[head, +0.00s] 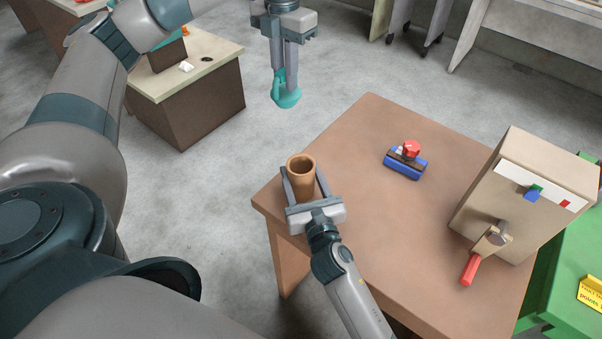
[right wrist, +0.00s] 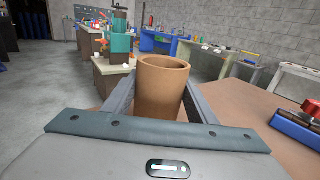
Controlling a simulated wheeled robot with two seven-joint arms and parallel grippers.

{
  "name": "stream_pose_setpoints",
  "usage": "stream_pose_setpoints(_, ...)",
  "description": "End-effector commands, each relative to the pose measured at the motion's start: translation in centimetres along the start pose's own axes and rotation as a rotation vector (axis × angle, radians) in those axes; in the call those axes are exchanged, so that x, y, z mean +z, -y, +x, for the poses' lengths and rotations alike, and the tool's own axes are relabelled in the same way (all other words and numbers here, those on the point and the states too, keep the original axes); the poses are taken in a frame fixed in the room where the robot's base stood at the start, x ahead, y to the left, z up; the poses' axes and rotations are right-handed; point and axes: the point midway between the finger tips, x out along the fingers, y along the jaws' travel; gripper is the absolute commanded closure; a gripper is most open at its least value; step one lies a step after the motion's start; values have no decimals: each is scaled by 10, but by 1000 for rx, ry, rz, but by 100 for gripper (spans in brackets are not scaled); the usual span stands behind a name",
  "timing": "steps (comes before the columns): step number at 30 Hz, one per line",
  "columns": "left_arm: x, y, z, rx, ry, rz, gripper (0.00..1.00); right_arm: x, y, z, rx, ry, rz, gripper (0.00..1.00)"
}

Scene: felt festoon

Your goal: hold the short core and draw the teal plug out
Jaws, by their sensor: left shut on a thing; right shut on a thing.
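The short core (head: 302,186) is a brown, hollow, upright tube with an open top, near the table's left corner. My right gripper (head: 303,173) is shut on it, one finger on each side. In the right wrist view the core (right wrist: 161,92) stands between the fingers, its mouth open and its inside partly visible. I cannot tell whether its base touches the table. My left gripper (head: 284,85) is shut on the teal plug (head: 287,99), which hangs below the fingers. The plug is clear of the core, above and beyond it in the head view.
The brown table (head: 370,135) carries a blue block with a red knob (head: 405,162). A beige box with a red-handled crank (head: 525,195) stands at its right. A separate desk (head: 200,95) stands at the back left. The table's middle is clear.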

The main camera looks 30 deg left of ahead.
Motion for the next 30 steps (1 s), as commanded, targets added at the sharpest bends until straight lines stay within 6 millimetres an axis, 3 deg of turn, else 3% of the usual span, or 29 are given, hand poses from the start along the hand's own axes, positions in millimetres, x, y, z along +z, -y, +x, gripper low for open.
stream_pose_setpoints(5,0,0,0,0,0,0,100,0,0,0,0,0,0,73)
stream_pose_setpoints(6,0,0,0,0,0,0,100,0,0,0,0,0,0,41)
stream_pose_setpoints(8,0,0,0,0,0,0,100,0,0,0,0,0,0,27)
stream_pose_setpoints(20,0,0,0,0,0,0,100,-1,0,-3,0,-1,-1,26)
stream_pose_setpoints(26,0,0,0,0,0,0,100,-1,1,-18,0,-1,-3,26)
stream_pose_setpoints(30,0,0,0,0,0,0,100,-2,1,-39,0,-2,-1,26)
